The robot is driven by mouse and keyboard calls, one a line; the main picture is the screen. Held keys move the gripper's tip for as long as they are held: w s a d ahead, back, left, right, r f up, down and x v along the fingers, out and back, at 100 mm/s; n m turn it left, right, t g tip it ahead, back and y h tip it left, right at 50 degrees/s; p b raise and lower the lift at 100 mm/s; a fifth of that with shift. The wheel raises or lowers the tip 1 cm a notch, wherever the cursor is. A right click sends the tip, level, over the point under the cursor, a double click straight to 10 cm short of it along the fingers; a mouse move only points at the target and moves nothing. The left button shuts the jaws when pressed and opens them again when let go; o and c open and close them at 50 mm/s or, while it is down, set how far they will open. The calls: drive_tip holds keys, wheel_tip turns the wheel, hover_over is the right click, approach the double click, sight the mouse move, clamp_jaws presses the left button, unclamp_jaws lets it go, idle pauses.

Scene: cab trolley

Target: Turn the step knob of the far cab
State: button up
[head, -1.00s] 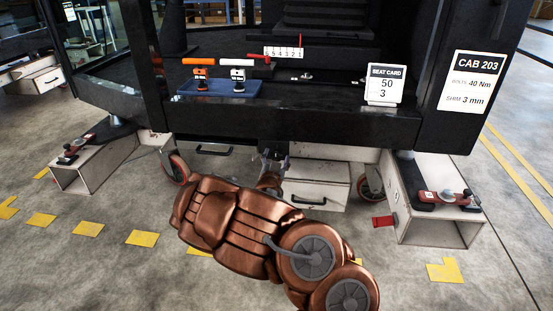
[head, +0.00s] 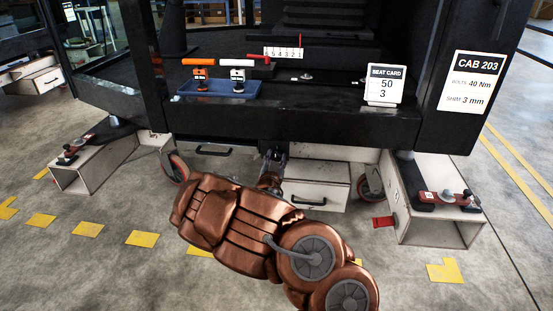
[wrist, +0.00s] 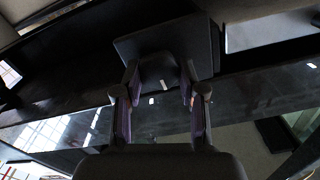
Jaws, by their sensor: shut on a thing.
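In the head view my gripper (head: 272,163) reaches under the middle of the front sill of the cab marked CAB 203 (head: 400,130). In the wrist view the two fingers of my gripper (wrist: 160,78) stand apart, with a dark rounded piece (wrist: 159,68) between their tips. It appears to be the step knob, gripped, but it is too dark to see its marking or angle. My arm and the sill hide it in the head view.
On the cab floor are a blue tray (head: 215,96) with orange and white tools, and a seat card (head: 385,85). Pale box stands (head: 425,225) flank the cab. Casters (head: 176,167) and a handled drawer (head: 318,190) are close to my arm.

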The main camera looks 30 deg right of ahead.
drive_tip(key=n, duration=0.3)
drive_tip(key=shift+f+n, duration=0.1)
drive_tip(key=shift+n, duration=0.2)
drive_tip(key=n+p, duration=0.1)
drive_tip(key=n, duration=0.2)
drive_tip(key=shift+n, duration=0.4)
drive_tip(key=n+p, duration=0.1)
drive_tip(key=n, duration=0.3)
drive_tip(key=shift+a+f, duration=0.1)
drive_tip(key=n, duration=0.7)
drive_tip(key=shift+f+n, duration=0.1)
drive_tip(key=shift+n, duration=0.3)
drive_tip(key=n, duration=0.3)
drive_tip(key=shift+f+n, duration=0.1)
drive_tip(key=shift+n, duration=0.2)
drive_tip(key=n+b, duration=0.2)
drive_tip(key=n, duration=0.4)
drive_tip(key=shift+b, duration=0.35)
drive_tip(key=shift+n, duration=0.3)
